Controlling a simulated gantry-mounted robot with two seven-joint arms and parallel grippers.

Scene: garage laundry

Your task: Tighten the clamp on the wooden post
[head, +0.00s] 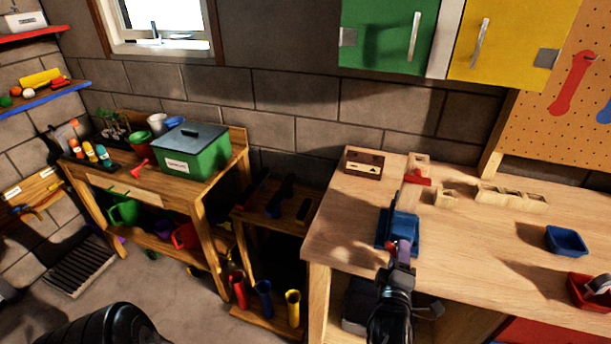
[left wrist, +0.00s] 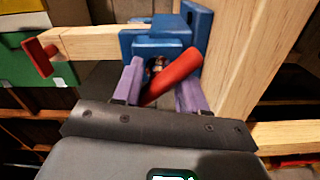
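A blue clamp (head: 404,229) sits at the front left edge of the workbench. It also shows in the left wrist view (left wrist: 165,42). In the left wrist view the post (left wrist: 95,43) extends left from the clamp. A red handle (left wrist: 176,76) crosses diagonally in front of the clamp. My left gripper (left wrist: 160,92) has purple fingers standing apart, with the handle between them; firm contact cannot be told. My right gripper is not in view.
The workbench (head: 470,235) also carries a brown box (head: 363,163), wooden blocks (head: 512,196), a blue tray (head: 567,240) and a red tray (head: 588,292). A potting table with a green box (head: 191,158) is at left.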

